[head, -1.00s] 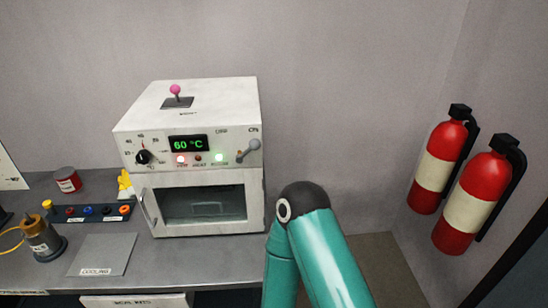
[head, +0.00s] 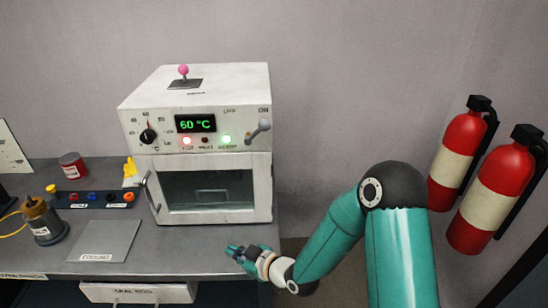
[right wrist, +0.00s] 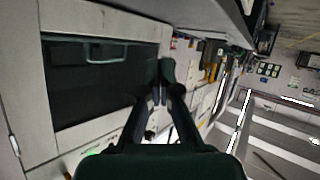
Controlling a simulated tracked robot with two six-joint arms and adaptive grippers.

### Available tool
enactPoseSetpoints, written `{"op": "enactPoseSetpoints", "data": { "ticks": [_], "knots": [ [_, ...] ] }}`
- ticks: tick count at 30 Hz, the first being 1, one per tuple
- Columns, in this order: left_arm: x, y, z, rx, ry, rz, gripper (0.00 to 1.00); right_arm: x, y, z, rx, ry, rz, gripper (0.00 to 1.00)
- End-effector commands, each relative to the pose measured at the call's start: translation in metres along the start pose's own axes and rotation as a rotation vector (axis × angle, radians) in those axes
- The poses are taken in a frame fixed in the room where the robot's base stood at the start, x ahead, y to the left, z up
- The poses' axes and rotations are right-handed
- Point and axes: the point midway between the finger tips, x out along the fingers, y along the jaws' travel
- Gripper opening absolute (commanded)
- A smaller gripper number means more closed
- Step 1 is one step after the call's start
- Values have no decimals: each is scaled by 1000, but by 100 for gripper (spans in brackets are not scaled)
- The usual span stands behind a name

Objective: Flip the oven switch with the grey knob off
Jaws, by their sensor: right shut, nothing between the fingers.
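The white oven (head: 135,118) stands on the grey bench. Its switch with the grey knob (head: 264,125) is at the right end of the front panel, and the lever leans up and right, toward the ON label (head: 264,110). The OFF label (head: 229,111) is to the left of it. My right gripper (head: 235,251) is shut and empty, low in front of the oven door, below the switch and apart from it. In the right wrist view my shut fingers (right wrist: 161,85) show beside the dark oven window (right wrist: 85,85). My left gripper is not in view.
The display (head: 194,123) reads 60 °C, with red and green lights lit. A pink-knobbed lever (head: 183,71) is on the oven top and a black dial (head: 147,136) at the panel's left. Fire extinguishers (head: 456,150) hang at the right. A cooling plate (head: 104,240) lies at left.

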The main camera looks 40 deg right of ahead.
Motion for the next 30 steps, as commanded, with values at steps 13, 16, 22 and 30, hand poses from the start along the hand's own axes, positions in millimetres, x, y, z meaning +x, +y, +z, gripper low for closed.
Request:
{"op": "enactPoseSetpoints", "data": {
  "ticks": [13,16,22,30],
  "knots": [
    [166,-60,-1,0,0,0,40,-166,154,-111,-732,613,603,0],
    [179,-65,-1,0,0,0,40,-186,157,-111,-776,622,653,0],
    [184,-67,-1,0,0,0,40,-200,161,-112,-799,621,688,0],
    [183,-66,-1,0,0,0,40,-200,161,-113,-796,620,687,0]
  ]
}}
